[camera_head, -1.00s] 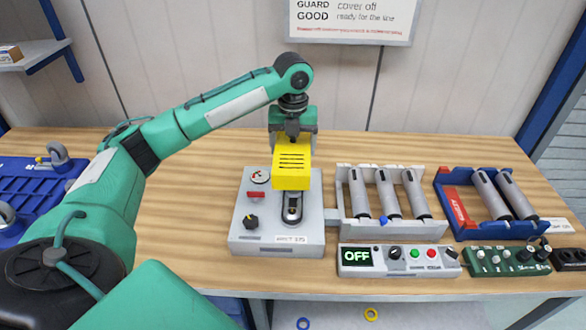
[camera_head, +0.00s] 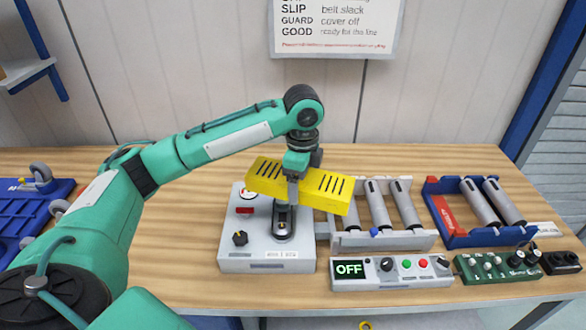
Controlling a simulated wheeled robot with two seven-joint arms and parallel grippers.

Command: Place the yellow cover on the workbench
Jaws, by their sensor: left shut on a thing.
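The yellow cover (camera_head: 325,187) is a slotted box-like piece. My left gripper (camera_head: 292,198) is shut on it near its middle. The cover is turned with its long side running left to right, slightly tilted down to the right. It appears held above the grey machine base (camera_head: 268,255) and partly overlaps the left end of the roller unit in the picture. The wooden workbench (camera_head: 190,250) lies below. My right gripper is not in view.
A grey roller unit (camera_head: 380,243), a blue tray with rollers (camera_head: 480,236), a control box reading OFF (camera_head: 392,272) and a green knob panel (camera_head: 515,264) stand on the right. A blue tray (camera_head: 28,215) is at left. Bare bench lies front left.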

